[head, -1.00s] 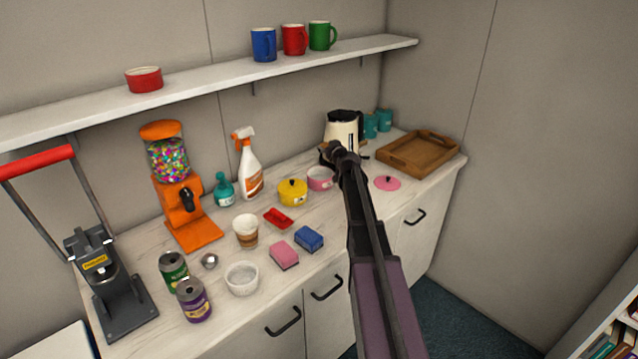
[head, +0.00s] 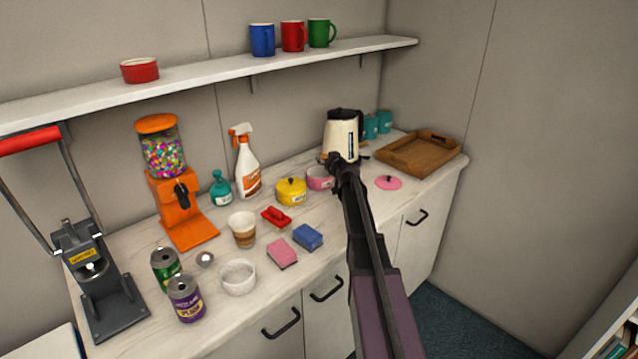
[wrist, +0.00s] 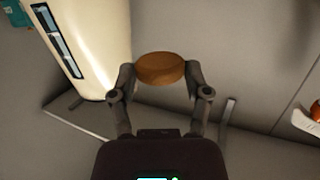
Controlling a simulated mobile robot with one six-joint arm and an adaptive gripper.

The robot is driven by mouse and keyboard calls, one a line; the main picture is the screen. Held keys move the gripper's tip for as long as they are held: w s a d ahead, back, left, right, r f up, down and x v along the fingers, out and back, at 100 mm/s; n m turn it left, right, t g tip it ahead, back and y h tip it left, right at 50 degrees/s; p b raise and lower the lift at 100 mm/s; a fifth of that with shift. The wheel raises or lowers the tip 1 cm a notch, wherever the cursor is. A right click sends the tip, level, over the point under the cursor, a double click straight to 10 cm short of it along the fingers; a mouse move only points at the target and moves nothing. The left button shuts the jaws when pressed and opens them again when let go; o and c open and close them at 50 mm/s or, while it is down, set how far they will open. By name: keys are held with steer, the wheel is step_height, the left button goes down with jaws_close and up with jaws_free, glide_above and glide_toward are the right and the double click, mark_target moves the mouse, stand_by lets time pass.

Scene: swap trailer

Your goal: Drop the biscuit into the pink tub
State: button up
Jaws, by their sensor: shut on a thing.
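The biscuit (wrist: 160,68) is a round brown disc, held between the two fingertips of my gripper (wrist: 157,76) in the wrist view. In the head view my gripper (head: 340,160) is in front of the cream kettle, and the biscuit cannot be made out there. The pink tub (head: 318,180) stands open on the counter, just left of and below my gripper in the picture. Its right side is partly covered by my arm. A pink lid (head: 388,182) lies on the counter to the right of my arm.
The cream kettle (head: 341,128) stands close behind my gripper and fills the left of the wrist view (wrist: 88,40). A yellow pot (head: 291,192) sits left of the tub. A wooden tray (head: 425,158) is at the right. A shelf (head: 210,73) with mugs runs above.

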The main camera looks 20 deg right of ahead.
steer(key=o, duration=0.9)
steer(key=shift+c, duration=0.2)
steer(key=shift+r, duration=0.15)
